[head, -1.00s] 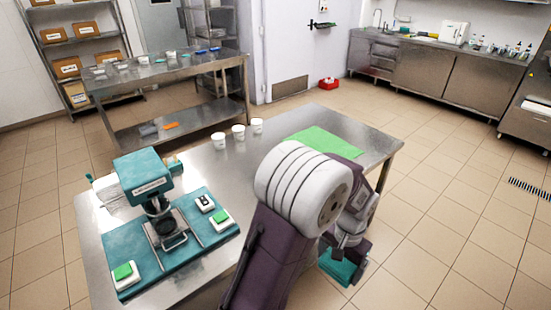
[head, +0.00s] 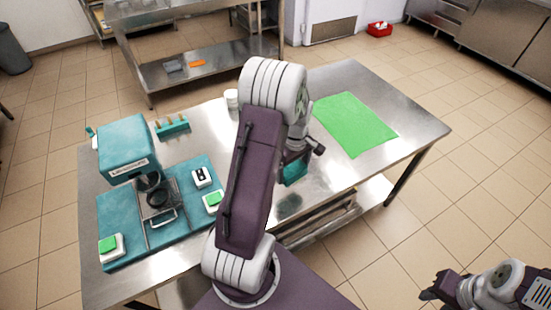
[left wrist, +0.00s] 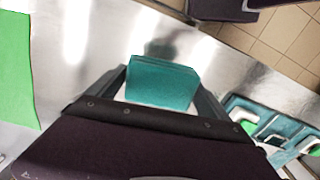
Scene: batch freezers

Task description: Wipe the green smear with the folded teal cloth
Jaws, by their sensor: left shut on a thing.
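The folded teal cloth (head: 294,171) is between the fingers of my left gripper (head: 297,160), held above the steel table (head: 215,150). In the left wrist view the cloth (left wrist: 162,82) fills the space between the two fingers of the left gripper (left wrist: 165,85), which is shut on it. A dull greenish patch (head: 289,204) shows on the steel just in front of the cloth; I cannot tell whether it is a smear or a reflection. No other green smear is clear. My right gripper (head: 432,289) is at the lower right, off the table; its finger opening is unclear.
A flat bright green sheet (head: 353,124) lies on the table's right part. A teal machine (head: 127,150) stands on a teal mat (head: 181,232) at the left, with green-topped pads. A white cup (head: 231,98) stands behind my left arm.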

